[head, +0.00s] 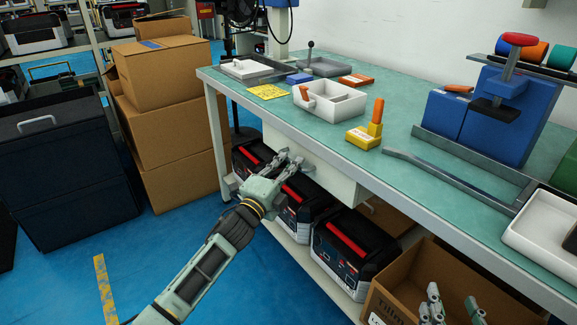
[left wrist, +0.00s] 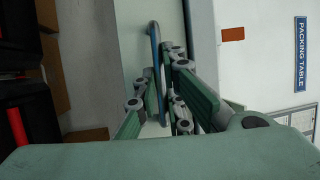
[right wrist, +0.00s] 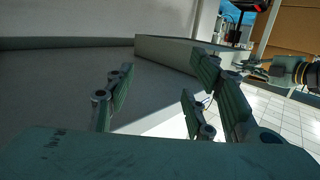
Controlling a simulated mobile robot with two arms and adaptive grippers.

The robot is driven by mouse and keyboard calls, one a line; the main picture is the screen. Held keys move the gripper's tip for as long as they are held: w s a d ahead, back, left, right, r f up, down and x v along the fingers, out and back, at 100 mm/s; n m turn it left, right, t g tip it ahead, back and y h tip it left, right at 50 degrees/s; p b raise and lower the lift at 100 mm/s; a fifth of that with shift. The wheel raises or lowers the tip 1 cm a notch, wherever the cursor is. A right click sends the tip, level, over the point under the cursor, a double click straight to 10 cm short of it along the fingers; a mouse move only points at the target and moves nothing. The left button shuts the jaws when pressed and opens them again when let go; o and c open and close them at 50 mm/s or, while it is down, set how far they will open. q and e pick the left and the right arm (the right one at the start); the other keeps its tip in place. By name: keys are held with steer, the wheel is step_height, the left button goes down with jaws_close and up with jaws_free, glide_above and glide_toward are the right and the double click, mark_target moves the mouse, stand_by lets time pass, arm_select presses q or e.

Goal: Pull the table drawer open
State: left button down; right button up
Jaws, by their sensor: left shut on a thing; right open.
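The drawer (head: 333,178) is a pale box under the front edge of the table (head: 232,82). My left gripper (head: 288,163) is at the drawer's front, shut on its handle. In the left wrist view, the blue bar handle (left wrist: 154,45) runs between the fingers of the left gripper (left wrist: 160,88), against the pale drawer front. The fingers hide part of the handle. I cannot tell whether the drawer is out at all. My right gripper (head: 453,308) is open and empty, low at the bottom right; its spread fingers show in the right wrist view (right wrist: 158,90).
Black-and-red cases (head: 352,250) stand on the shelf below the drawer. An open cardboard box (head: 395,300) is beside my right gripper. Stacked cartons (head: 165,75) stand left of the table. A white bin (head: 345,107) and a yellow block (head: 363,138) sit on top. Blue floor is clear in front.

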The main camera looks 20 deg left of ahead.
arm_select(q)
steer(key=shift+s, duration=0.1)
arm_select(e)
steer(key=shift+f, duration=0.1)
arm_select(q)
steer(key=s+a+p, duration=0.3)
steer(key=s+a, duration=0.2)
steer(key=s, duration=0.4)
steer(key=s+a+p, duration=0.4)
steer(key=s+a, duration=0.2)
steer(key=s, duration=0.3)
steer(key=shift+s+a+f, duration=0.15)
steer(key=shift+s+a, duration=0.1)
steer(key=shift+s, duration=0.15)
arm_select(e)
steer(key=s+d+f+g+h, duration=0.1)
steer(key=s+d+f+g, duration=0.2)
steer(key=s+f+g, duration=0.3)
steer(key=s+d+f+g+h, duration=0.2)
steer(key=s+f+g, duration=0.4)
steer(key=s, duration=0.5)
steer(key=shift+s+d+f+m+g+h, duration=0.3)
steer(key=shift+s+d+f, duration=0.1)
steer(key=shift+d+f, duration=0.45)
arm_select(q)
steer(key=c, duration=1.9)
jaws_free()
steer(key=shift+o, duration=0.2)
arm_select(e)
steer(key=shift+w, duration=0.1)
